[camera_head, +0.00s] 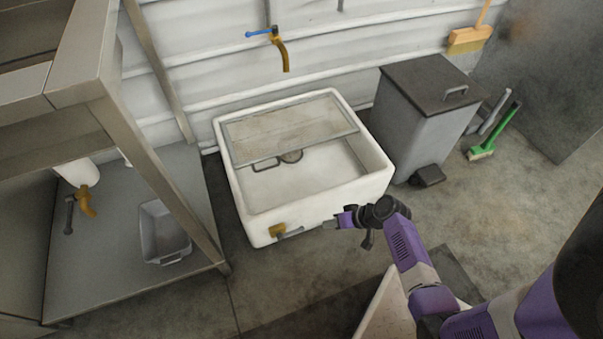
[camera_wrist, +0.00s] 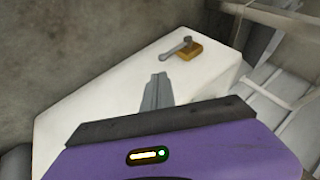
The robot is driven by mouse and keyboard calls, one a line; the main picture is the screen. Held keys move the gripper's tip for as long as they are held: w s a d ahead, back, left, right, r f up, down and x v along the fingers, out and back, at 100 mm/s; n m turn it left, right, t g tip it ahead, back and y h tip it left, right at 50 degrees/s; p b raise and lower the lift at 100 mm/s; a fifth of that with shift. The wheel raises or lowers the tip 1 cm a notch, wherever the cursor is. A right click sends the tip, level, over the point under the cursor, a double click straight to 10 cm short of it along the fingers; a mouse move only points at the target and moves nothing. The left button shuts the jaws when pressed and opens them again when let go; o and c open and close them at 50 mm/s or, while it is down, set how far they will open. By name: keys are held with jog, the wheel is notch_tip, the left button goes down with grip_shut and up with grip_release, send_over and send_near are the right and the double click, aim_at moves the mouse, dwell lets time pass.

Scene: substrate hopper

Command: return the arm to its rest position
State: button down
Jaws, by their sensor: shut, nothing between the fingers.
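My gripper (camera_head: 331,224) is at the end of my purple and black arm, in front of the white hopper basin (camera_head: 335,200). It also shows in the wrist view (camera_wrist: 157,92), with its grey fingers together and nothing between them. In the wrist view the basin's white front wall (camera_wrist: 95,115) lies beyond the fingers. I cannot tell exactly how far the fingertips are from the wall. The arm reaches out from the lower right of the head view.
A small brass valve with a grey lever (camera_head: 277,230) sits low on the basin's front, left of my gripper. A grey lidded bin (camera_head: 415,125) stands right of the basin. A steel rack (camera_head: 150,165) is at left. Concrete floor (camera_head: 290,275) is open in front.

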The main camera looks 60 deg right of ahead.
jog(key=w+d+r+m+h, duration=0.1)
jog(key=d+r+h, duration=0.3)
jog(key=d, duration=0.3)
notch_tip(320, 180, up, 10)
jog(key=s+a+n+t+h, duration=0.2)
jog(key=t+h, duration=0.1)
jog(key=s+a+r+n+t+y, duration=0.2)
jog(key=s+a+r, duration=0.2)
jog(key=a+r, duration=0.45)
jog(key=s+a+r+n+t+y, duration=0.1)
jog(key=s+a+r+n+y, duration=0.2)
jog(key=a+r, duration=0.55)
jog(key=s+a+r+n+t, duration=0.2)
jog(key=s+a+r, duration=0.35)
jog(key=a, duration=0.55)
notch_tip(320, 180, up, 29)
jog(key=p, duration=2.8)
jog(key=shift+s+f+g+y, duration=0.15)
jog(key=shift+g+y, duration=0.15)
